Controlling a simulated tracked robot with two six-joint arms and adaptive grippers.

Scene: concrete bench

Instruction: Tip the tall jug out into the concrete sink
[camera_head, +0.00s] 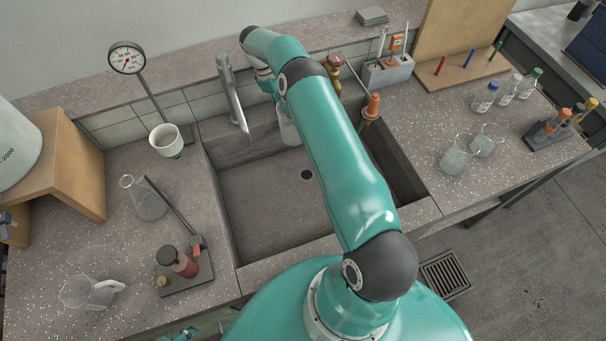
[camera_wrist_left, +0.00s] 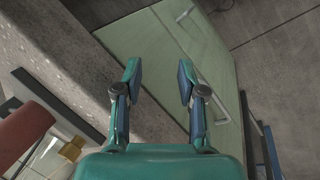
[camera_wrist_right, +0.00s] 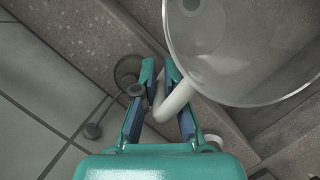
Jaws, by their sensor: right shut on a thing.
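The clear tall jug (camera_wrist_right: 240,60) with a white handle is held by my right gripper (camera_wrist_right: 163,80), which is shut on the handle. In the head view, a small part of the jug (camera_head: 289,132) shows beside my arm, over the back of the concrete sink (camera_head: 255,205). My right gripper (camera_head: 268,84) is mostly hidden there behind my arm. The jug's tilt and contents are unclear. The sink floor shows a dark round drain. My left gripper (camera_wrist_left: 158,80) is open and empty, low by the bench front; it barely shows in the head view (camera_head: 180,335).
A grey tap (camera_head: 234,95) stands at the sink's back left, close to my right gripper. A white cup on a gauge stand (camera_head: 167,140), a flask (camera_head: 147,200) and another jug (camera_head: 90,292) are left. Beakers (camera_head: 457,155) and bottles stand right.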

